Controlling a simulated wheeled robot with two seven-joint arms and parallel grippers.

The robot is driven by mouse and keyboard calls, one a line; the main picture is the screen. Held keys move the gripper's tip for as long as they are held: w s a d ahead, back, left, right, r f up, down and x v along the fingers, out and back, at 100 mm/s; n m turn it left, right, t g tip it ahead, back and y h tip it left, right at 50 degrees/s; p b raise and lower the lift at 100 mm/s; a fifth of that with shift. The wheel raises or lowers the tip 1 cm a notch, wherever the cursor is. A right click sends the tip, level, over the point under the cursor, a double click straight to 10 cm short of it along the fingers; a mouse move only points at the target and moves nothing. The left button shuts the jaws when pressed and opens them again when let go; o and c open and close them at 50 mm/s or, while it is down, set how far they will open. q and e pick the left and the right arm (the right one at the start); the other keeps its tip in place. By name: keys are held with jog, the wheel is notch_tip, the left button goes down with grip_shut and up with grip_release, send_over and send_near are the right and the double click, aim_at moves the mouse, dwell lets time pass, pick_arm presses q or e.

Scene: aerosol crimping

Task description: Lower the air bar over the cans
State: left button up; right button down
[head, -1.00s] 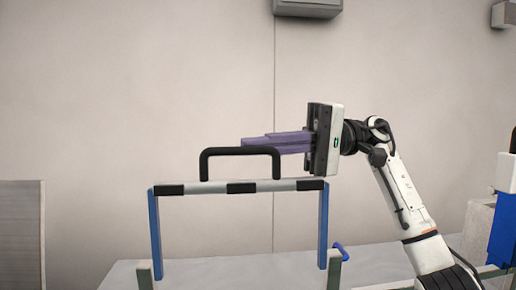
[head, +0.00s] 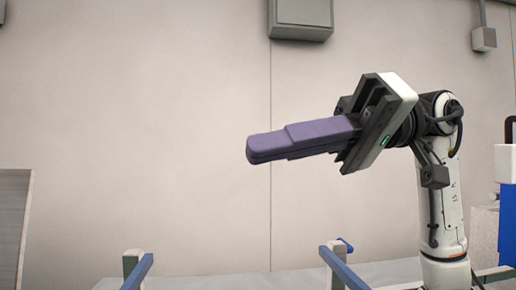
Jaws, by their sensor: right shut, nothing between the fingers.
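The air bar shows only by its two blue side arms, the left one (head: 137,272) and the right one (head: 343,268), at the bottom edge. They slope down and out of the picture toward me. Its crossbar and black handle are out of view, and so are the cans. My right gripper (head: 262,149) is shut and empty, with its purple fingers together, pointing left in the air. It is well above the side arms and apart from them. My left gripper is not in view.
Short posts (head: 131,260) stand beside the blue arms, with a small blue lever (head: 346,244) at the right one. A grey panel (head: 12,225) stands at the left, and a blue and white machine (head: 508,200) at the right edge. The space before the wall is clear.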

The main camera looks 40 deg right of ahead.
pick_arm(q)
jog(key=shift+d+f+t+b, duration=0.3)
jog(key=shift+f+b, duration=0.15)
jog(key=shift+b, duration=0.8)
pick_arm(e)
jog(key=shift+n, duration=0.7)
jog(key=s+a+f, duration=0.2)
jog(key=s+f, duration=0.1)
jog(key=shift+s+f, duration=0.15)
jog(key=shift+s, duration=0.1)
pick_arm(q)
jog(key=shift+s+f, duration=0.1)
jog(key=shift+s, duration=0.1)
